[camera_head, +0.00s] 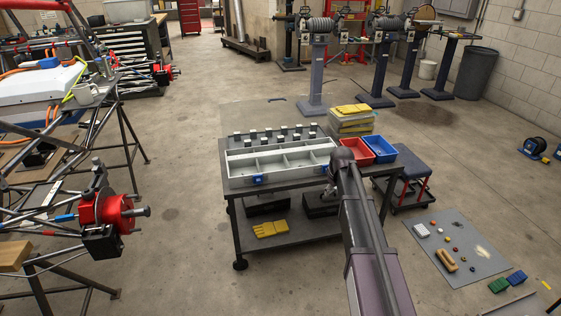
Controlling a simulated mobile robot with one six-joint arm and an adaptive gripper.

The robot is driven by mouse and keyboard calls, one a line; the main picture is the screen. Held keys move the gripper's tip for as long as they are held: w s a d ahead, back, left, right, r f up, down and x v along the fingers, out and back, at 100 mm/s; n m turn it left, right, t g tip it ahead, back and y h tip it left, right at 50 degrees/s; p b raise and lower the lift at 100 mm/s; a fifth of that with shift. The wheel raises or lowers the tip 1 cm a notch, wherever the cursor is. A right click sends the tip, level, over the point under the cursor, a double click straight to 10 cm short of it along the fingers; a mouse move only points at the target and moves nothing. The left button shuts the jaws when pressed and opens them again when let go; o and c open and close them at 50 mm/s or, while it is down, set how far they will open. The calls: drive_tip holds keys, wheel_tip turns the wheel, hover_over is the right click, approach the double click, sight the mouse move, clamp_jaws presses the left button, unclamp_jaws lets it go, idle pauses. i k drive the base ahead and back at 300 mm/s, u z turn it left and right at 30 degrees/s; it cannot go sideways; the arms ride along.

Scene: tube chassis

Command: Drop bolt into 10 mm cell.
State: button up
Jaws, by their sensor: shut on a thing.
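A grey sectioned organizer (279,178) with several cells and blue latches stands on the dark workbench (236,197). Several small dark and pale upright pieces line its back edge. The size marks are too small to read, so I cannot tell which cell is 10 mm. My arm reaches from the lower right to the organizer's right end. My gripper (331,191) shows only as a small dark part low beside the arm, in front of the organizer's right front. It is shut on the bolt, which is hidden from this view.
A red bin (355,150) and a blue bin (381,149) stand right of the organizer, with stacked yellow items (350,120) behind. Yellow gloves (270,229) lie on the lower shelf. A tube chassis (62,160) fills the left. A floor mat (470,268) holds small parts at right.

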sight(266, 180)
drive_tip(key=u, duration=0.05)
drive_tip(key=i, duration=0.95)
drive_tip(key=z, duration=0.05)
